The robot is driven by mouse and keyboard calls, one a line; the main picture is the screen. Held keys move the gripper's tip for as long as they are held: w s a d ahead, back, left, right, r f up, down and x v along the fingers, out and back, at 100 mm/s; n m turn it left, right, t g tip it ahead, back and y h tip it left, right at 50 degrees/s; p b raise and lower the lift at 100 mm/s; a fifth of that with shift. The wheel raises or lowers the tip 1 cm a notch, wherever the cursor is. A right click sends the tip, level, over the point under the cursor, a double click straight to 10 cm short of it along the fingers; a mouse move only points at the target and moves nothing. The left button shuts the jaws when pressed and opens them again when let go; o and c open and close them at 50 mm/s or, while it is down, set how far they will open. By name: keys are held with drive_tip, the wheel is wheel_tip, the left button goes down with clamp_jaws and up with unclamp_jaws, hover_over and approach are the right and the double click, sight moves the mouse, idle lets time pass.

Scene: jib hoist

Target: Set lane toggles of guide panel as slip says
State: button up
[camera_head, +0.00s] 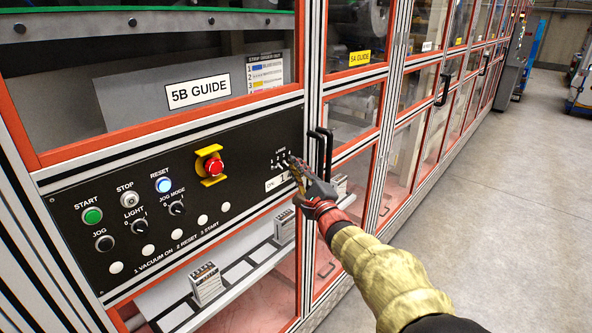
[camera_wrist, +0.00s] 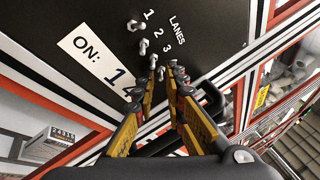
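The black guide panel (camera_head: 120,215) is on the machine front under the "5B GUIDE" sign. Its small metal lane toggles (camera_head: 279,160) are at its right end; in the wrist view they form a slanting row (camera_wrist: 144,46) beside "LANES" and the numbers 1, 2, 3. Which way each toggle leans is hard to tell. A white slip (camera_wrist: 95,62) reading "ON: 14" lies beside the row, its end hidden by a finger. My gripper (camera_head: 290,163) is at the toggles, its fingers a little apart; in the wrist view the fingertips (camera_wrist: 157,80) are around or just above the lowest toggles.
Black door handles (camera_head: 322,150) stand just right of the toggles, close to my gripper. A red emergency stop (camera_head: 213,166) with a yellow guard, lit blue RESET (camera_head: 163,185), green START (camera_head: 92,215) and knobs fill the left. A printed sheet (camera_head: 268,74) hangs behind glass above. Floor right is clear.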

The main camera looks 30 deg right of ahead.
clamp_jaws()
idle(0.3)
drive_tip(key=r+g+p, duration=0.1)
drive_tip(key=p, duration=0.4)
drive_tip(key=shift+n, duration=0.4)
drive_tip(key=r+g+p, duration=0.1)
drive_tip(key=g+p, duration=0.1)
drive_tip(key=p, duration=0.7)
drive_tip(key=shift+n, duration=0.4)
drive_tip(key=shift+f+g+p, duration=0.1)
drive_tip(key=shift+g+p, duration=0.3)
drive_tip(key=shift+p, duration=0.4)
